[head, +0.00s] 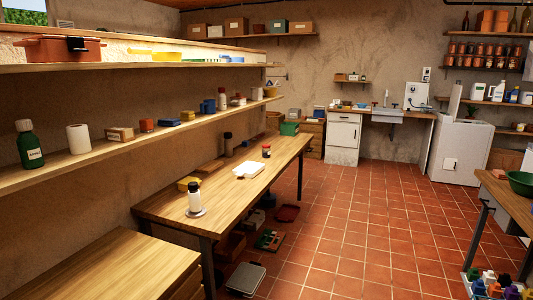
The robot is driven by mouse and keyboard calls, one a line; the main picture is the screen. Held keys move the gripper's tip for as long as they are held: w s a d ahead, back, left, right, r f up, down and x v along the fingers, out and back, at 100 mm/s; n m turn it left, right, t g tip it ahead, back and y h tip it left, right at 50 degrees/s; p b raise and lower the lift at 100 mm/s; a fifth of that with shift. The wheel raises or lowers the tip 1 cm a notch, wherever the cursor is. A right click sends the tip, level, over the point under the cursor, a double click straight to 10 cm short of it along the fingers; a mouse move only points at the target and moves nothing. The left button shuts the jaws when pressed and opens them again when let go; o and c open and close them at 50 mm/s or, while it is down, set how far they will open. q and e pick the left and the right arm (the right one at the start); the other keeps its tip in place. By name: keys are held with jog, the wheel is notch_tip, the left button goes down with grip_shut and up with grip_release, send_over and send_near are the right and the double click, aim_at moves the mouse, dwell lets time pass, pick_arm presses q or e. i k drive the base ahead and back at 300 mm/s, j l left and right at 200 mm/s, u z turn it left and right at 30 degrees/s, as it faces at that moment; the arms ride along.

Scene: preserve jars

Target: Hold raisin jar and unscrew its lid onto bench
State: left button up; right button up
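The wooden bench (215,212) runs along the left wall. Near its front end a small pale jar with a dark lid (194,199) stands upright on a round coaster (195,213). Farther along, a small red-brown jar with a pale label and dark lid (266,151) stands upright by the right edge. A tall dark container (228,146) stands near the wall. Labels are too small to read, so I cannot tell which, if any, is the raisin jar. Neither of my grippers is in view.
A wooden cabinet (110,268) stands nearer. Boxes and a scale (246,279) are on the floor; the tiled floor (345,220) right is clear.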

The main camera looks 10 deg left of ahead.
aim_at(265, 152)
jog(key=i+z, duration=0.4)
jog(key=i, duration=1.35)
jog(key=i+u, duration=0.15)
jog(key=i, duration=0.4)
jog(key=i+l+u, duration=0.1)
jog(key=i, duration=0.45)
jog(key=i+l+u, duration=0.15)
jog(key=i, duration=0.4)
jog(key=l, duration=0.1)
